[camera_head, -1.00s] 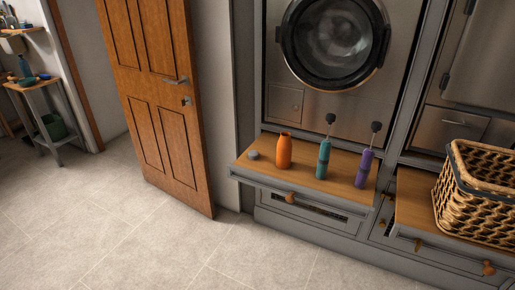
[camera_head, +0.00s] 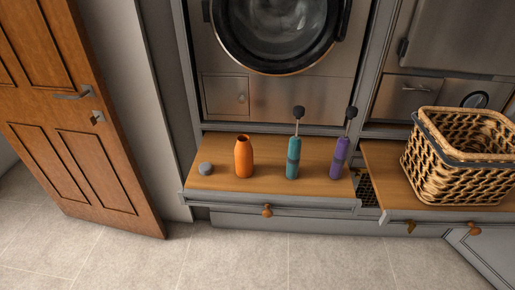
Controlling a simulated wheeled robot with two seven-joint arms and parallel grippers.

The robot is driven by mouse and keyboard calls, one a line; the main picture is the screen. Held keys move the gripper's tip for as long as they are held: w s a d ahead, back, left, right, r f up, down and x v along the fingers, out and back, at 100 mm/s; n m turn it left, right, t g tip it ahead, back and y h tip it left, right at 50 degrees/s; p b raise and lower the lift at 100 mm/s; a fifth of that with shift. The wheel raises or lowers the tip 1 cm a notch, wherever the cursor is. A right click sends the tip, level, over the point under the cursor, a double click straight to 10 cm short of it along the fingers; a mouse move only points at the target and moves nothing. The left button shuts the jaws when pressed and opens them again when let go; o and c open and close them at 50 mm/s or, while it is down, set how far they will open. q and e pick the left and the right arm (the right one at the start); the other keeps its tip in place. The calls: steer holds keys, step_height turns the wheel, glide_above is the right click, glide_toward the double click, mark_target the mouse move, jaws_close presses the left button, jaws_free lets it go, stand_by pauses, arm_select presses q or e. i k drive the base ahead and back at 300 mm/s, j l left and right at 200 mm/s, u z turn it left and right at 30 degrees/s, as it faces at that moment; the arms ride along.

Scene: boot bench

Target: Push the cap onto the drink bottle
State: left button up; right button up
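An orange bottle (camera_head: 244,158) stands upright and open-topped on the wooden bench top (camera_head: 222,184) below a front-loading machine. A small grey round cap (camera_head: 205,169) lies on the same top, to the left of the bottle and apart from it. Neither of my grippers is in view.
A teal brush-like item (camera_head: 293,158) and a purple one (camera_head: 340,158), each with a dark round top on a stem, stand right of the bottle. A wicker basket (camera_head: 462,160) sits on the right-hand top. A wooden door (camera_head: 80,140) stands at left. The floor in front is clear.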

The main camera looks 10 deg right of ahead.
mark_target(244, 150)
steer(key=i+j+z, duration=0.4)
steer(key=j+z, duration=0.2)
steer(key=i+j+z, duration=0.15)
steer(key=j+z, duration=0.15)
steer(key=j, duration=0.15)
steer(key=i+j+z, duration=0.1)
steer(key=j+z, duration=0.45)
steer(key=j, duration=0.3)
steer(key=j+z, duration=0.1)
steer(key=j, duration=0.25)
steer(key=i, duration=0.05)
